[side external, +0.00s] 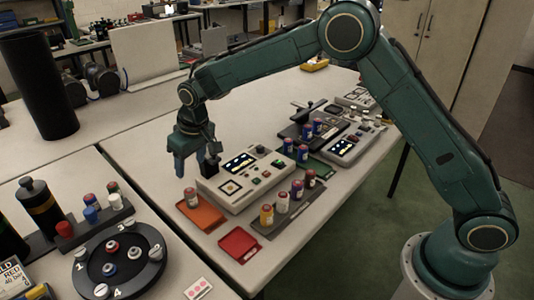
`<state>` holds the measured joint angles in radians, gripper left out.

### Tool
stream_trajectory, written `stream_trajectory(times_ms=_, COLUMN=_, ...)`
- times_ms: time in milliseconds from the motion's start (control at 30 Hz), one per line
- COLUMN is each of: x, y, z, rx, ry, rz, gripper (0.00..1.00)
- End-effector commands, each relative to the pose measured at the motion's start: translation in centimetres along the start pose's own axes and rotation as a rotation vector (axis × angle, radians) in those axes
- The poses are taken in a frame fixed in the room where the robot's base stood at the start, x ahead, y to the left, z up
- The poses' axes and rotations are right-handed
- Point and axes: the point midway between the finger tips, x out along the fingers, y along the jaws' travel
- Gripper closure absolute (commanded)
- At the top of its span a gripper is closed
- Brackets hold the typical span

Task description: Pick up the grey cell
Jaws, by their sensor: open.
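My gripper (195,168) hangs pointing down, open, above the gap between the orange tray and the white tester box. Nothing shows between its fingers. A grey-white cell with a red top (191,198) stands upright on the orange tray (208,216), below my gripper and apart from it. Other pale cells also show: one (282,203) in the dark front rack and one (113,190) in the left rack. At this size I cannot tell for sure which is the grey cell.
The white tester box (228,188) stands right of the orange tray. The dark rack (268,229) also holds yellow, blue and dark cells. A red tray (239,244) lies near the front edge. A round black carousel (92,276) is at left.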

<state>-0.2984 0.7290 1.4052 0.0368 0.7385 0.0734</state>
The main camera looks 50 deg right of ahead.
Motion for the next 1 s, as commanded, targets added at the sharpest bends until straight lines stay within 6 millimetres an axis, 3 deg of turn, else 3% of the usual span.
stream_trajectory(times_ms=267, x=0.6, y=0.0, z=0.0, rx=0.0, ry=0.0, rz=0.0, gripper=0.44)
stream_trajectory(times_ms=800, x=7.5, y=0.0, z=0.0, rx=0.0, ry=-0.001, rz=0.0, gripper=0.44)
stream_trajectory(times_ms=1000, x=8.6, y=0.0, z=0.0, rx=0.0, ry=0.001, rz=0.0, gripper=0.44)
